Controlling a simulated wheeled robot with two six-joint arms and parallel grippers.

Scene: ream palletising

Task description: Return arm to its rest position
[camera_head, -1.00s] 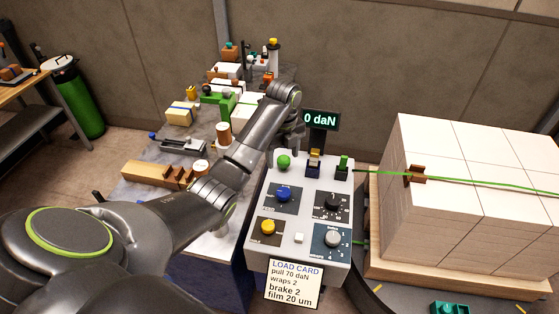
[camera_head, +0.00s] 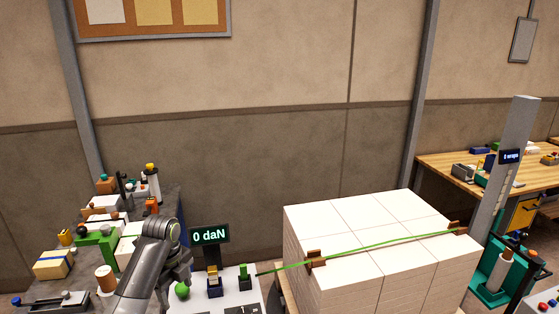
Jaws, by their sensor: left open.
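My left arm comes in at the lower left, and its gripper (camera_head: 184,272) hangs over the back left of the white control panel (camera_head: 240,300), beside the green ball knob (camera_head: 182,290). Its fingers are partly hidden behind my wrist; it is open with nothing seen in it. The panel's display (camera_head: 209,235) reads 0 daN. A green strap (camera_head: 385,241) runs from the panel over the white ream stack (camera_head: 350,220), across brown corner pieces (camera_head: 316,259). My right gripper is not in view.
A grey bench (camera_head: 165,210) with blocks, jars and tools lies left of the panel. At the right stand a grey post (camera_head: 507,170), a teal wrapping unit (camera_head: 490,285) and a wooden workbench (camera_head: 450,163).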

